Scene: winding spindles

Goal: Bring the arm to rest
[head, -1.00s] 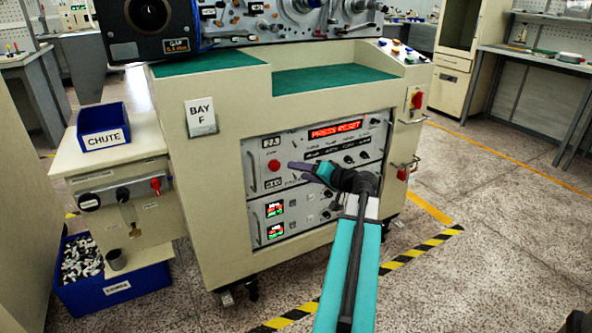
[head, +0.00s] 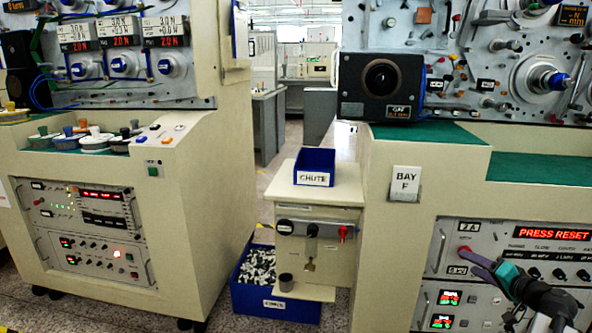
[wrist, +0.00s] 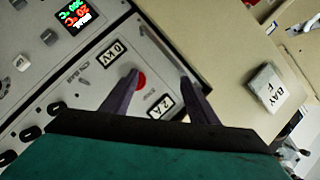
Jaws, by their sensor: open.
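My gripper (head: 472,260) is at the lower right of the head view, in front of the control panel of the bay F machine. Its two purple fingers are apart and nothing is between them. In the wrist view my gripper (wrist: 155,88) shows open, with the red button (wrist: 140,80) seen between the fingers, close to the left one. The red button (head: 463,250) also shows just above the fingers in the head view. I cannot tell whether a finger touches the panel (head: 450,235). The panel's display (head: 550,234) reads PRESS RESET.
A blue CHUTE bin (head: 314,168) stands on a cream cabinet (head: 315,212) left of the machine. A larger blue bin (head: 262,298) of small parts is on the floor. Another machine (head: 190,200) stands at the left. A walkway (head: 292,135) runs between the machines.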

